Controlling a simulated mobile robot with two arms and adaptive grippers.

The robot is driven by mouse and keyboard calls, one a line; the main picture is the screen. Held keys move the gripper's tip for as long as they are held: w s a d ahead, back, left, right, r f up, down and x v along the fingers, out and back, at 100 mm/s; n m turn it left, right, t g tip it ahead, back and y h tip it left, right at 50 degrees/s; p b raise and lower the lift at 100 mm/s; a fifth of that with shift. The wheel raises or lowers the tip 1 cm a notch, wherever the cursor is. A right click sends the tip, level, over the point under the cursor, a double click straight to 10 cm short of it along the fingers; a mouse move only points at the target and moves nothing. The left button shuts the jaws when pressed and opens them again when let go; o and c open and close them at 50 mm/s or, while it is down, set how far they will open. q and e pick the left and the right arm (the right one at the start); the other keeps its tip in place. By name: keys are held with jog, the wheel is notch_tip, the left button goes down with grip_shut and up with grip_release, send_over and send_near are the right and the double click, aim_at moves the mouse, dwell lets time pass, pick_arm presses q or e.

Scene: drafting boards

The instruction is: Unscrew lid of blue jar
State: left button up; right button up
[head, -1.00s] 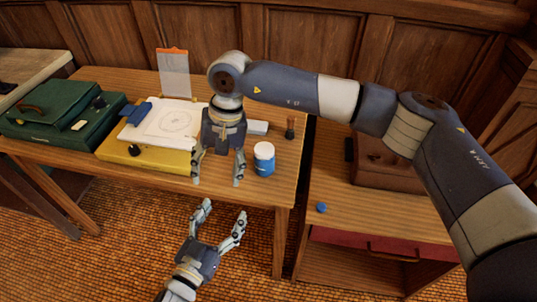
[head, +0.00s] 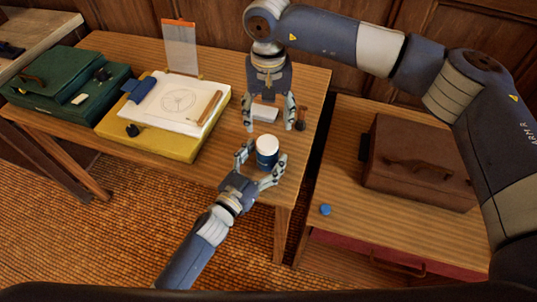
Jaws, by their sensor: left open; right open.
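The blue jar (head: 266,156), with a white top, stands upright near the front right of the wooden table. My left gripper (head: 262,158) is open, with one finger on either side of the jar. I cannot tell whether the fingers touch it. My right gripper (head: 269,124) is open and points down just behind the jar, apart from it and empty. The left fingers hide part of the jar's lower body.
A small blue round object (head: 325,210) lies on the right cabinet beside a brown case (head: 420,163). A small dark-based item (head: 300,124) and a pale block (head: 265,113) are near the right gripper. A yellow board (head: 160,148) and green case (head: 60,105) lie left.

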pick_arm(q)
jog(key=shift+x, duration=0.85)
pick_arm(e)
jog(key=shift+s+a+r, duration=0.15)
jog(key=shift+s, duration=0.1)
pick_arm(q)
jog(key=shift+w+r, duration=0.1)
pick_arm(e)
jog(key=shift+w, duration=0.1)
